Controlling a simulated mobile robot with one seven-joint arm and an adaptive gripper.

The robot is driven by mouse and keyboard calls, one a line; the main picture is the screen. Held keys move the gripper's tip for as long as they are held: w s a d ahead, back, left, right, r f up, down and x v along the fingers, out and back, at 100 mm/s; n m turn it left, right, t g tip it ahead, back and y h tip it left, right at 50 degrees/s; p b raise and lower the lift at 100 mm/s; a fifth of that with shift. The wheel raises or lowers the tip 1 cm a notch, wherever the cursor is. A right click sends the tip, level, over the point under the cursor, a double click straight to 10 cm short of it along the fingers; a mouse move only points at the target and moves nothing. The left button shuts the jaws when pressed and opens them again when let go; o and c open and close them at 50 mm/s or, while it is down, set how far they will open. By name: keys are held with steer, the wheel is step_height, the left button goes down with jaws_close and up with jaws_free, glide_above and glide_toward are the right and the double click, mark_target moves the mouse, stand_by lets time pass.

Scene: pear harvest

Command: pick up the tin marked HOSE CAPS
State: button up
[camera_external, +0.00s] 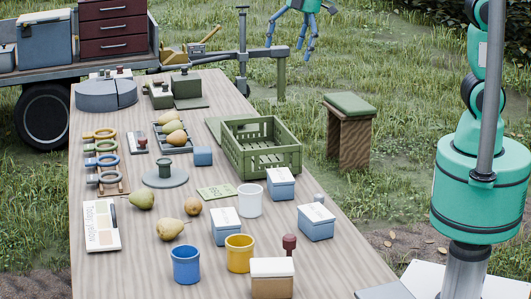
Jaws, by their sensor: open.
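Several small lidded tins stand on the wooden table. A blue tin with a white lid (281,187) is right of the white cup, another (226,229) is nearer the front, and a third (316,226) is by the right edge. A tan tin with a white lid (272,283) stands at the front edge. Their lettering is too small to read, so I cannot tell which is marked HOSE CAPS. My gripper (290,45) hangs at the top of the view, beyond the table's far right side, apart from the tins. Its blue fingers are spread and empty.
A green crate (262,163) stands at the table's right edge. Pears, a white cup (249,200), a blue cup (186,264) and a yellow cup (239,253) crowd around the tins. A dark red-brown knobbed stamp (289,244) stands close to the tan tin. A stool (348,130) is on the grass.

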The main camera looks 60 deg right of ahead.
steer(key=w+a+f+n, duration=0.3)
steer(key=w+a+f, duration=0.1)
steer(key=a, duration=0.6)
steer(key=n+g+h+p, duration=0.1)
steer(key=n+g+p, duration=0.2)
steer(key=n, duration=0.7)
glide_above(220, 216)
step_height(220, 216, down, 22)
steer(key=shift+f, duration=0.25)
steer(key=shift+a+f, duration=0.1)
steer(key=shift+f+b, duration=0.6)
steer(key=shift+f, duration=3.6)
steer(key=shift+f+b, duration=0.7)
steer(key=shift+f, duration=1.9)
